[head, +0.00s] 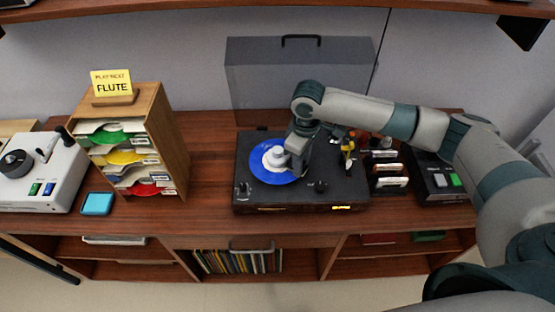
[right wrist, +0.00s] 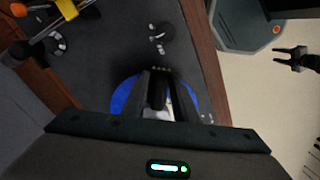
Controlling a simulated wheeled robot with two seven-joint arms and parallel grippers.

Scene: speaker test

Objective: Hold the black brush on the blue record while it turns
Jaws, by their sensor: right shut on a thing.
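The blue record (head: 265,176) with its white centre lies on the black turntable (head: 335,195); its blue edge also shows in the right wrist view (right wrist: 121,97). My right gripper (head: 296,168) reaches down over the right part of the record. In the right wrist view, its dark fingers (right wrist: 168,98) are shut on a black thing between them, which looks like the black brush (right wrist: 157,90). The brush is mostly hidden, and I cannot tell whether it touches the record. A dark pronged shape that looks like my left gripper (right wrist: 292,58) is at the right wrist view's edge; its opening is unclear.
A white device (head: 38,170) and a blue square (head: 97,204) are farther left. The raised grey lid (head: 255,85) stands behind. A box with buttons (head: 437,181) is at right.

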